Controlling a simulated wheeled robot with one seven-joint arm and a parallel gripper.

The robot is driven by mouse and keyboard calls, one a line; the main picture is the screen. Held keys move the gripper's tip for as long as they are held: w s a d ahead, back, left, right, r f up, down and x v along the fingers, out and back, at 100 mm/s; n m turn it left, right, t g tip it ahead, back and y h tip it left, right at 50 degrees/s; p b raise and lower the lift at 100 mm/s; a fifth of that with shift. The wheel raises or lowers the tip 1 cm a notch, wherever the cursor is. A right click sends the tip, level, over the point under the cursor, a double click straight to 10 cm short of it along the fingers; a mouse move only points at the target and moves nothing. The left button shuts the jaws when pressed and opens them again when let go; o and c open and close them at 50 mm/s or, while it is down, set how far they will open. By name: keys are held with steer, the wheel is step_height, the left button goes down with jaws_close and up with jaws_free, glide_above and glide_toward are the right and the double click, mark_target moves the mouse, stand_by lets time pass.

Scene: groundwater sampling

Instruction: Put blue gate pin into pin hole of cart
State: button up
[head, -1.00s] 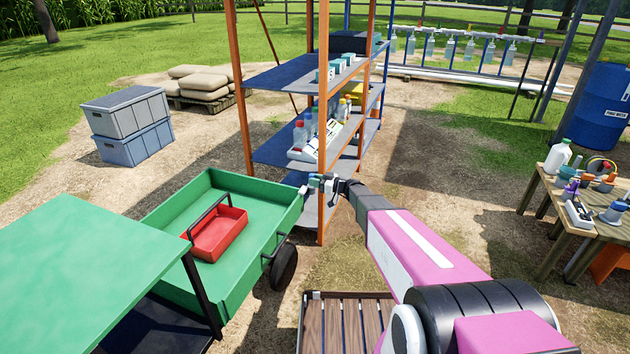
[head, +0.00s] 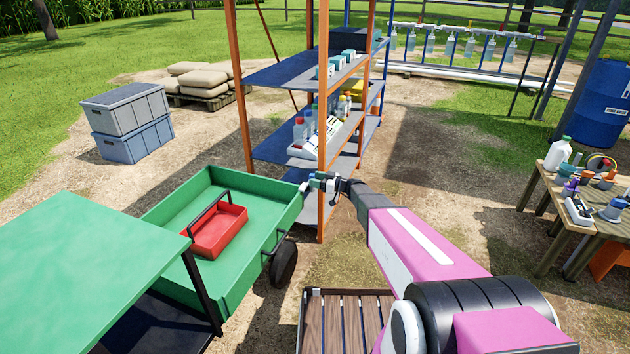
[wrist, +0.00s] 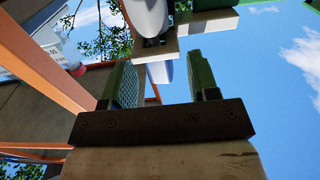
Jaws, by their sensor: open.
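The green cart (head: 250,262) stands at the left centre with a red carrier (head: 218,232) in its bed. My gripper (head: 312,184) is at the cart's far right corner, close to the rim; I cannot tell whether it touches. In the wrist view, which looks up at the sky, my gripper (wrist: 163,82) has its two green-padded fingers apart. A small pale blue piece shows between or behind them; I cannot tell whether it is the blue gate pin. The pin hole is too small or hidden to make out.
A shelf rack with orange posts (head: 323,120) stands just behind my gripper. A green-topped table (head: 90,260) is at the near left. A slatted wooden deck (head: 345,325) lies below my arm. A wooden table (head: 550,205) with bottles and tools is at the right.

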steer(key=v, duration=1)
steer(key=shift+s, duration=0.1)
